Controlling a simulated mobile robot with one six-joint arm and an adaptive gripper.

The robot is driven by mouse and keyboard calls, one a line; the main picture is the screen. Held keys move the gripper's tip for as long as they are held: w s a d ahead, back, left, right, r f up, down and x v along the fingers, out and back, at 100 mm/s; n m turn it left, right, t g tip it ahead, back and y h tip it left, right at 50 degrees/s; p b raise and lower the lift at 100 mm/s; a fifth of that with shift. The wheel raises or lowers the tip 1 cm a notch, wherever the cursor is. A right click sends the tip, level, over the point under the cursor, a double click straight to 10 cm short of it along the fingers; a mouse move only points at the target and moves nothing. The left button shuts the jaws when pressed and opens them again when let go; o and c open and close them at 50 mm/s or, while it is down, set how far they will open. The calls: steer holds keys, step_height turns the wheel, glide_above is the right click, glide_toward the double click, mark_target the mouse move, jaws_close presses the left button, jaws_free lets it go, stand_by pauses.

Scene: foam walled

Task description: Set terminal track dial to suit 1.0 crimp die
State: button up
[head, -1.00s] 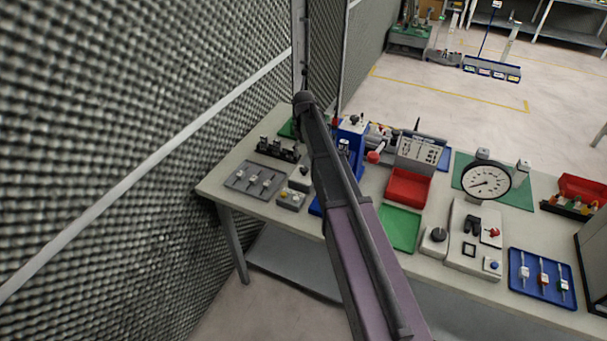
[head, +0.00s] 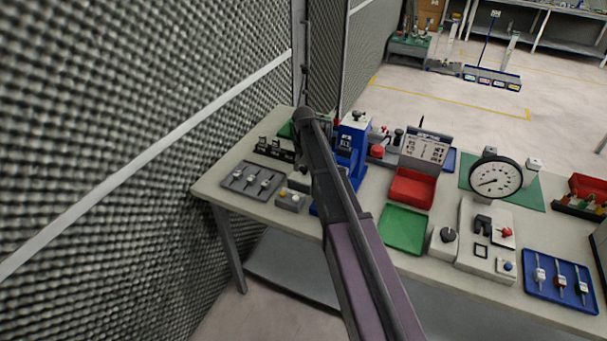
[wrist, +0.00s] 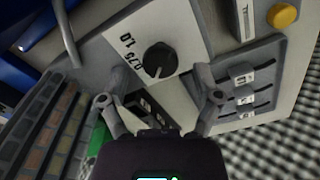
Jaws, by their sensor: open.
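The terminal track dial is a round black knob (wrist: 160,59) with a pale pointer mark, on a white plate (wrist: 178,28) in the wrist view. The plate carries printed 1.0 and .75 labels beside the knob; the pointer mark is at the knob's lower edge in the picture. My gripper (wrist: 155,94) is open, its two fingers apart on either side just below the knob, with nothing between them that it grips. In the head view my own arm hides the gripper and dial. A blue press (head: 352,140) stands just behind the arm.
A grey tray (head: 233,186) with several pieces lies left of the arm; it shows in the wrist view (wrist: 262,65). A box with a yellow button (wrist: 282,16) is close by. A mesh-like foam wall (head: 130,110) borders the left.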

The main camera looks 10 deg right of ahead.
steer(key=shift+f+b, duration=0.85)
steer(key=shift+f, duration=0.25)
jaws_close()
steer(key=shift+a, duration=0.15)
